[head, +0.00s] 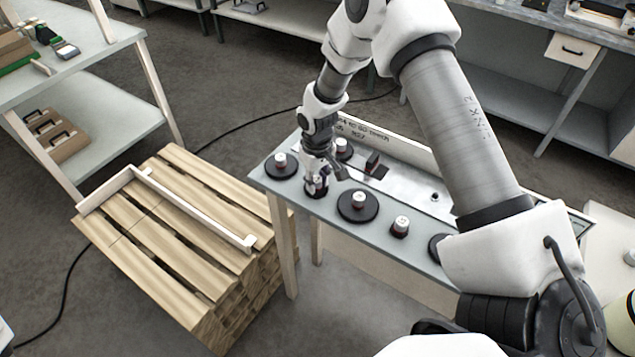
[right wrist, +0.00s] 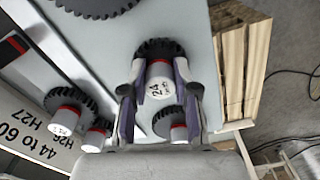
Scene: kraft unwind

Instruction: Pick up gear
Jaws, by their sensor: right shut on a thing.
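My right gripper (head: 320,182) is over the front left part of the narrow grey bench and points down. It is shut on a gear (head: 316,191), a black toothed wheel with a white hub and a dark red band. In the right wrist view, the gripper's fingers (right wrist: 158,82) close on both sides of this gear's hub (right wrist: 160,86), marked 24, with its black teeth (right wrist: 158,48) behind. I cannot tell whether the gear touches the bench. My left gripper is not in view.
Several other gears stand on the bench (head: 331,202): one at the left (head: 281,166), one behind (head: 343,149), a large one (head: 358,206) and a small one (head: 400,227) to the right. A wooden pallet stack (head: 190,230) stands left of the bench.

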